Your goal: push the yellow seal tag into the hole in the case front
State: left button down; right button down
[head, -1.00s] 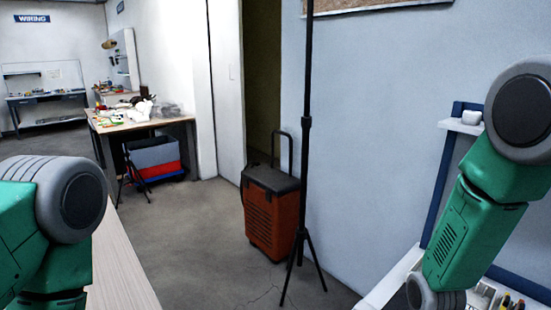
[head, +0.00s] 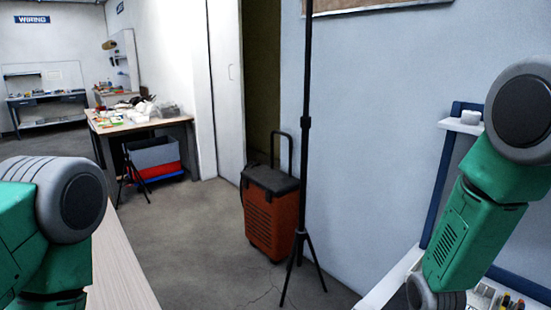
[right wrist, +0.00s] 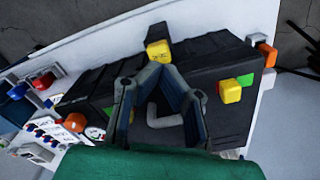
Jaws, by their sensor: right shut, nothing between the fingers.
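In the right wrist view a black case (right wrist: 95,90) lies across a pale work surface. A small yellow block (right wrist: 158,50) shows at the case's upper edge, just beyond my right fingertips. A second yellow block (right wrist: 231,91) sits on the case to the right, beside a green patch (right wrist: 246,80). I cannot tell which yellow piece is the seal tag, and I cannot make out the hole. My right gripper (right wrist: 158,69) is shut and empty, its tips close to the first yellow block; whether they touch it is unclear. My left gripper is out of view.
A grey bent handle (right wrist: 163,118) lies behind my fingers. An orange block (right wrist: 266,54) stands right of the case. Red and blue parts (right wrist: 42,81) crowd the left. In the head view, an orange wheeled case (head: 270,212) and a black tripod stand (head: 304,180) occupy the floor.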

notch_tip(320, 180, up, 7)
jog(key=p, duration=0.6)
jog(key=shift+p, duration=0.35)
jog(key=s+f+n+b, duration=0.1)
jog(key=s+f+n, duration=0.2)
jog(key=s+n, duration=0.2)
jog(key=s+f+n+b, duration=0.1)
jog(key=s+f+n, duration=0.3)
jog(key=s, duration=0.6)
jog(key=s+d+f+n+b, duration=0.1)
jog(key=s+f+n+b, duration=0.1)
jog(key=s+f+n, duration=0.2)
jog(key=s+n, duration=0.3)
jog(key=shift+s+t, duration=0.3)
jog(key=shift+s, duration=0.05)
jog(key=shift+d, duration=0.1)
